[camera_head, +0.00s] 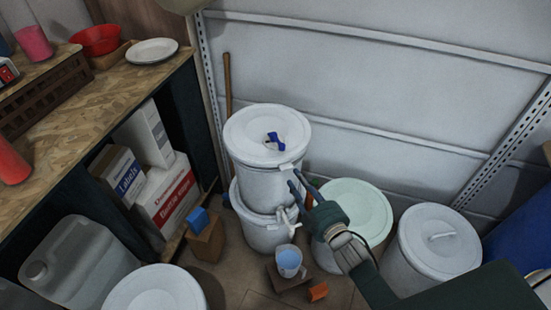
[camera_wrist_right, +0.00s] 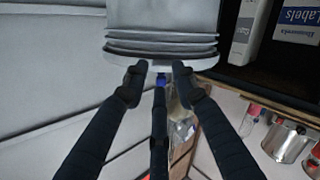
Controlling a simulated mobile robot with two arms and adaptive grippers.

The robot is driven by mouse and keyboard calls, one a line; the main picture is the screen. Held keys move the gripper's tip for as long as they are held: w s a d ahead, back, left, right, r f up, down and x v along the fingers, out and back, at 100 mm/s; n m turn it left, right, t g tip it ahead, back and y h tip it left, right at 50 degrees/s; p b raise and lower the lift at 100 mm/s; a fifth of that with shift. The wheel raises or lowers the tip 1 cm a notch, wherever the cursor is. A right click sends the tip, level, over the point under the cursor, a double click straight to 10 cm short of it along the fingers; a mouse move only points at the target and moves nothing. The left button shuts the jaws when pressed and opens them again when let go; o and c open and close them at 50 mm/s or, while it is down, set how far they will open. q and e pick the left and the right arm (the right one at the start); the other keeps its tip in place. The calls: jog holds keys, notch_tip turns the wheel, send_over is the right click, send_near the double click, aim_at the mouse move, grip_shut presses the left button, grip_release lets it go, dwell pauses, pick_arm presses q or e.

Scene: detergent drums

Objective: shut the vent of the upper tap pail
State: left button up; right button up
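The upper tap pail (camera_head: 268,155) is white with a lid and stands on a lower white pail (camera_head: 258,232). A blue vent piece (camera_head: 276,140) sits on its lid; I cannot tell whether the vent is open. A white tap (camera_head: 289,222) shows low at the front of the stack. My right gripper (camera_head: 298,186) is at the right front of the upper pail, below its lid. In the wrist view the fingers (camera_wrist_right: 158,76) are spread and empty near the upside-down-looking pail rim (camera_wrist_right: 162,45). A small blue piece shows between them. My left gripper is not seen.
Lidded drums stand right of the stack, one pale green (camera_head: 352,212) and one white (camera_head: 436,242). A blue cup (camera_head: 288,261) sits low in front of the tap. The wooden bench (camera_head: 95,95) is at left. A stick (camera_head: 228,95) leans behind.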

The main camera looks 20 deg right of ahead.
jog(key=t, duration=0.1)
send_near(283, 149)
jog(key=w, duration=0.1)
jog(key=shift+n, duration=0.4)
jog(key=w, duration=0.3)
jog(key=w+a, duration=0.1)
jog(key=w, duration=0.6)
jog(key=shift+a+f, duration=0.1)
jog(key=shift+a, duration=0.15)
grip_shut()
